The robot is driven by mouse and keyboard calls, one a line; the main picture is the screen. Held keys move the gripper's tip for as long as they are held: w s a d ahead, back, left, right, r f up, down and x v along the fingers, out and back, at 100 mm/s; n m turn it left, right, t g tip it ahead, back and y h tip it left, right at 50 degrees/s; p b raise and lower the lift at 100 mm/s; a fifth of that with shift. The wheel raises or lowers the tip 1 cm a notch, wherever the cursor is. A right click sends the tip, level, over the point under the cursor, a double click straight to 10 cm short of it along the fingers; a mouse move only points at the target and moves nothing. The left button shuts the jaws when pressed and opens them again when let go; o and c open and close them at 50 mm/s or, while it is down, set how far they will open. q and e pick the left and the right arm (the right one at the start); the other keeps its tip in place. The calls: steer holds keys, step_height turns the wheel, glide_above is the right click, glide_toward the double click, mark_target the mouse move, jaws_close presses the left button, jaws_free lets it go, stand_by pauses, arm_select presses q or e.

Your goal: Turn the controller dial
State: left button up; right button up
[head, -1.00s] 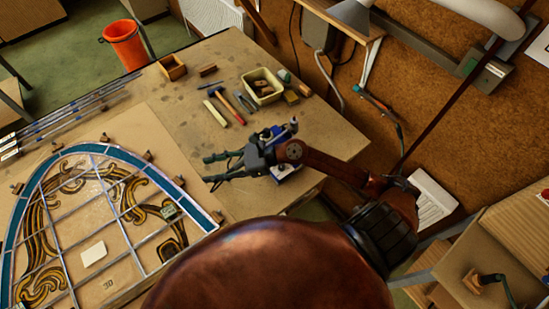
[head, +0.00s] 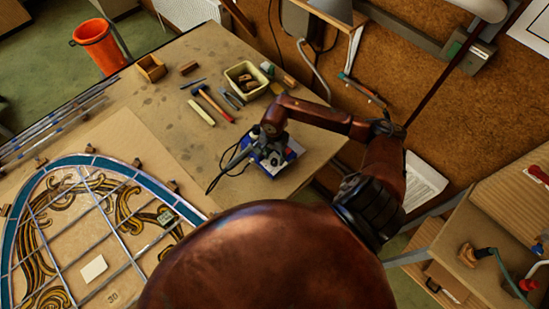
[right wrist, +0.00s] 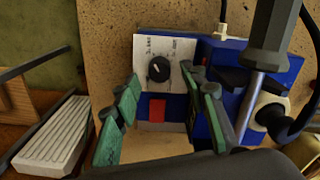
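The controller is a blue box (head: 292,151) near the table's right edge, with a white scale plate (right wrist: 150,48) and a red switch (right wrist: 157,110) on its face. Its black round dial (right wrist: 159,69) has a pale pointer mark and sits on the white plate. My right gripper (right wrist: 159,78) is open above the controller and points down. Its green-padded fingers lie either side of the dial in the right wrist view, apart from it as far as I can tell. In the head view its own hand hides the fingertips and the dial. My left gripper is not in view.
A soldering iron (right wrist: 260,75) stands at the controller's side, close to my right fingers, with a dark cable. A leaded panel (head: 95,215) lies at left. A hammer (head: 212,102) and a cream tub (head: 236,84) of small items lie behind.

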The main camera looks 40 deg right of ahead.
mark_target(274, 162)
steer(key=shift+f, duration=1.25)
steer(key=shift+c, duration=0.6)
jaws_close()
